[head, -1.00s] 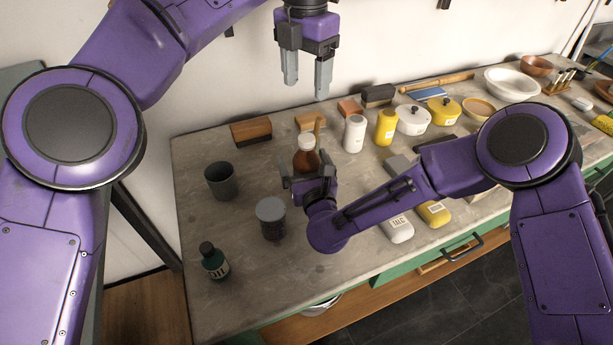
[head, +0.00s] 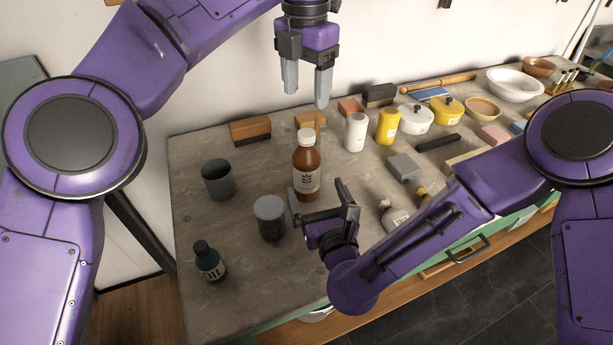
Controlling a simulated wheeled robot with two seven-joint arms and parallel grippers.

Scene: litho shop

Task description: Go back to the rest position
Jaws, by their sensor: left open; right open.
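My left gripper (head: 306,92) hangs high above the back of the bench, open and empty, fingers pointing down. My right gripper (head: 322,205) is low over the front part of the bench, open and empty, with its fingers toward the back. A brown bottle with a white cap (head: 306,170) stands upright just behind the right gripper. A dark jar with a grey lid (head: 270,217) stands to the left of the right gripper. My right forearm partly hides a white bottle and a yellow bottle at the front edge.
The stone-topped bench (head: 200,150) also holds a dark cup (head: 217,179), a green oil bottle (head: 209,262), wooden blocks (head: 250,130), a white bottle (head: 355,132), a yellow bottle (head: 387,127), lidded pots (head: 415,119) and a grey block (head: 404,168). Free air surrounds the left gripper.

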